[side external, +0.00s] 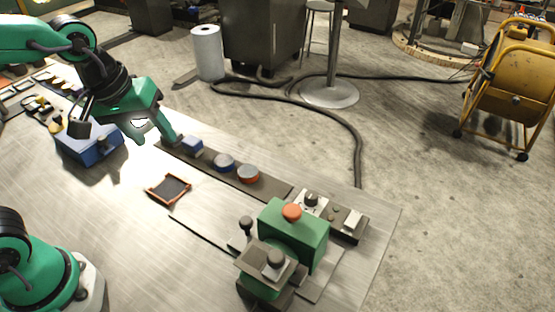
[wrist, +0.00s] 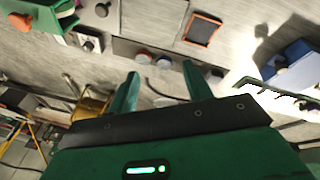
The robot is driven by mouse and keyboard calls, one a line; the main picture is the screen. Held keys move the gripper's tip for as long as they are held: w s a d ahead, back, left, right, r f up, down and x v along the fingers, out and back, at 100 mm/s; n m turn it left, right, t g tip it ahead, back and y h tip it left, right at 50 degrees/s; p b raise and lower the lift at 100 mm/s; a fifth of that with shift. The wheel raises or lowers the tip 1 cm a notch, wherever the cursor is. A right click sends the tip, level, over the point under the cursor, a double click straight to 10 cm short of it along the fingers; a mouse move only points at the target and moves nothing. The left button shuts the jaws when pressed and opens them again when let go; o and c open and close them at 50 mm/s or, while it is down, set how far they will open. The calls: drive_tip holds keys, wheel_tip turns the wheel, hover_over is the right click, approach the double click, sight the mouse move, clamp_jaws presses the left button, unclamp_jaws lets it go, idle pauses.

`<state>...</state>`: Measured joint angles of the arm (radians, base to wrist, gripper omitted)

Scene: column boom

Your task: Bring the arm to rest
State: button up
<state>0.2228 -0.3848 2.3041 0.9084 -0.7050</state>
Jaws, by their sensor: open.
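My gripper (side external: 160,130) hangs at the end of the green arm, above the far edge of the metal table, near the left end of a dark strip (side external: 278,188). The arm is stretched out over the table, bent at the elbow.
An orange-framed dark tray (side external: 168,188) lies nearby. A blue box (side external: 90,147) is left of the gripper; a green box with an orange button (side external: 291,212) stands right.

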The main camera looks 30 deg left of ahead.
drive_tip(key=s+a+r+m+t, duration=0.1)
drive_tip(key=s+a+m+t, duration=0.1)
drive_tip(key=s+a+m, duration=0.3)
drive_tip(key=shift+s+a+r+m+y, duration=0.15)
drive_tip(key=shift+s+a+m+y, duration=0.25)
drive_tip(key=shift+a, duration=0.3)
